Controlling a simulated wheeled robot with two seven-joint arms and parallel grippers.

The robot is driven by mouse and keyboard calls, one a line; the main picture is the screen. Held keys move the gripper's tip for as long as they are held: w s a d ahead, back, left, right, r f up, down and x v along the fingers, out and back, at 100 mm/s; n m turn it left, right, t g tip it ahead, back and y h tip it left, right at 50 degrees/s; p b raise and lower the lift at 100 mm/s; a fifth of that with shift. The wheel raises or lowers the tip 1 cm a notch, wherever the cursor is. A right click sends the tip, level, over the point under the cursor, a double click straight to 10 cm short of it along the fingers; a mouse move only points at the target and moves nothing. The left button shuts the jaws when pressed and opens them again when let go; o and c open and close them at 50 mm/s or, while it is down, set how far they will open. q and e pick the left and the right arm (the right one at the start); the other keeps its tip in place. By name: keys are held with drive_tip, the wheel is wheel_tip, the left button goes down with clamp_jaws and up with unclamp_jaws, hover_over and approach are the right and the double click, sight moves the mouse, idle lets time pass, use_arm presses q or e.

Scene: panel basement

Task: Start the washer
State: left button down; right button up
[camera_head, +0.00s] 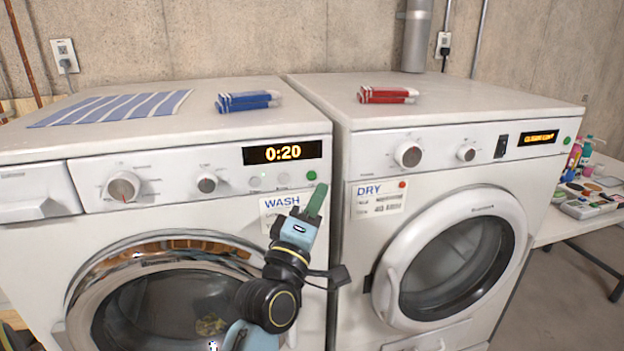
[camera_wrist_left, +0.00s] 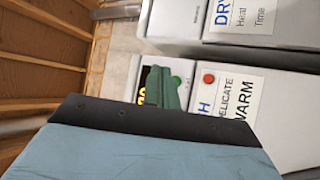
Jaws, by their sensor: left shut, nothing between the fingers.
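The white washer (camera_head: 215,218) stands at the left. Its display (camera_head: 283,152) reads 0:20 in yellow. A small green button (camera_head: 312,175) sits at the right end of its panel. A large dial (camera_head: 123,187) and a smaller knob (camera_head: 207,183) are further left. The round glass door (camera_head: 150,310) is below, partly behind my arm; I cannot tell if it is fully shut. My left gripper (camera_head: 317,193) is shut and empty, its green fingertips just below the button. I cannot tell whether they touch. The left wrist view shows its green fingers (camera_wrist_left: 164,88) before the panel. My right gripper is out of view.
A dryer (camera_head: 440,190) stands close at the right, with its round door (camera_head: 455,255). A WASH label (camera_head: 280,211) hangs below the washer panel, partly behind my gripper. Blue (camera_head: 246,101) and red (camera_head: 388,95) items and a striped cloth (camera_head: 112,108) lie on top.

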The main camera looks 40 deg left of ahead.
sight(312, 176)
use_arm(q)
drive_tip(key=shift+w+a, duration=1.05)
drive_tip(key=shift+a, duration=0.25)
idle(0.8)
drive_tip(key=shift+w+a, duration=0.1)
drive_tip(key=shift+w+a, duration=0.2)
idle(0.3)
